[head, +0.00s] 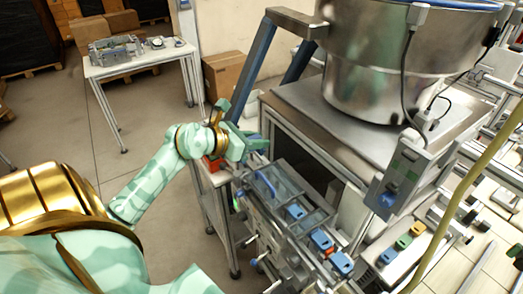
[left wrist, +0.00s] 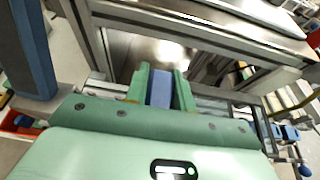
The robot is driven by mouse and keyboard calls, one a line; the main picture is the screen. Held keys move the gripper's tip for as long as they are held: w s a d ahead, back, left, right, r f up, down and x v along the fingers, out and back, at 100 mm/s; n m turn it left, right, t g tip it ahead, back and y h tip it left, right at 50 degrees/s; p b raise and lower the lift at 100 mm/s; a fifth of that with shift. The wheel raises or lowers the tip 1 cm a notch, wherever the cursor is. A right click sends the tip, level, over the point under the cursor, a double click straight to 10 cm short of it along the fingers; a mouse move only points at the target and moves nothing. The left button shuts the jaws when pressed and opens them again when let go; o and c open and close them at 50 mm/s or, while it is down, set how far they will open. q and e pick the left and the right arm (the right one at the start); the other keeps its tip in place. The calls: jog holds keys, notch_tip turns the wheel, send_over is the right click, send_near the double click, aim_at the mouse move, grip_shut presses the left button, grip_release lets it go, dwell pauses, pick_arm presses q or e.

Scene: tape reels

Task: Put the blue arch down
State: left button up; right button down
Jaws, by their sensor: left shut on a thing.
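My left gripper (head: 248,142) is shut on the blue arch (left wrist: 161,88), near the tall metal stand in the head view. In the left wrist view, the two green fingers of the left gripper (left wrist: 161,90) stand on either side of the blue piece. Only a flat blue face of the arch shows between them, so its full shape is hidden. In the head view the arch is mostly covered by the gripper. My right gripper is not in view.
A red bin (head: 214,164) sits below the left gripper. A clear compartment tray (head: 268,182) and several blue pieces (head: 321,240) lie to the right. A large steel bowl (head: 370,70) stands behind.

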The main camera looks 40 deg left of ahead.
aim_at(260, 153)
pick_arm(q)
jog(key=shift+w+d+f, duration=0.25)
jog(key=shift+w+f, duration=0.05)
jog(key=shift+f, duration=0.35)
jog(key=f, duration=0.3)
jog(key=shift+w+d+f, duration=0.15)
jog(key=shift+w+f, duration=0.05)
jog(key=shift+s, duration=0.1)
jog(key=shift+f+b, duration=0.3)
jog(key=shift+f, duration=0.35)
jog(key=o, duration=1)
jog(key=shift+a+f, duration=0.1)
jog(key=shift+a, duration=0.1)
jog(key=shift+d, duration=0.15)
